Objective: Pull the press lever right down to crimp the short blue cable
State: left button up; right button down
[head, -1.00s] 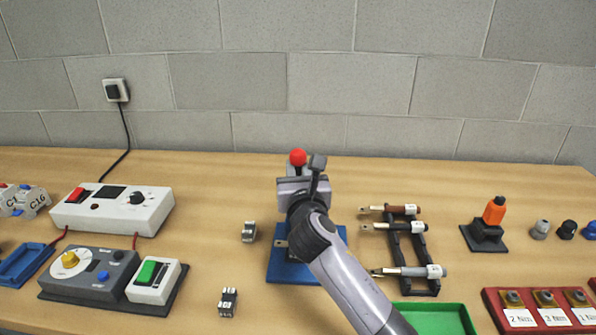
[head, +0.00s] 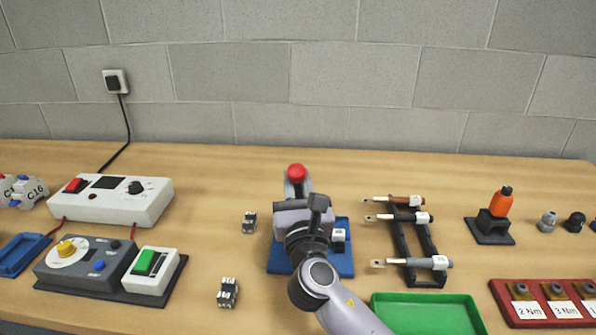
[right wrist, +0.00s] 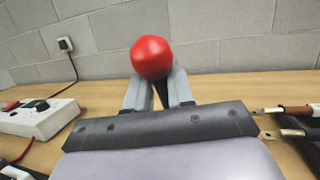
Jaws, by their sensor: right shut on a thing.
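The press lever ends in a red ball knob (head: 297,171), which stands up behind my right gripper (head: 298,188). In the right wrist view the red knob (right wrist: 153,57) sits between the tips of the two grey fingers (right wrist: 158,88), which are shut on the lever. The press's blue base (head: 345,262) lies on the bench below; my arm hides most of the press body. A small white tag (head: 339,235) shows at the press's right side. The cable it may belong to is hidden, and its colour cannot be told. My left gripper is out of view.
A black rack (head: 428,243) with brown, black and grey cables stands right of the press. A green tray (head: 425,318) is in front of it. Small metal blocks (head: 228,293) lie to the left. An orange-handled tool (head: 501,203) stands in a holder farther right.

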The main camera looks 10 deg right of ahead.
jog(key=shift+s+a+f, duration=0.1)
jog(key=shift+s+a, duration=0.1)
jog(key=shift+s, duration=0.1)
jog(key=c, duration=1.1)
grip_release()
jog(key=shift+s, duration=0.1)
jog(key=v, duration=0.7)
jog(key=shift+b, duration=0.3)
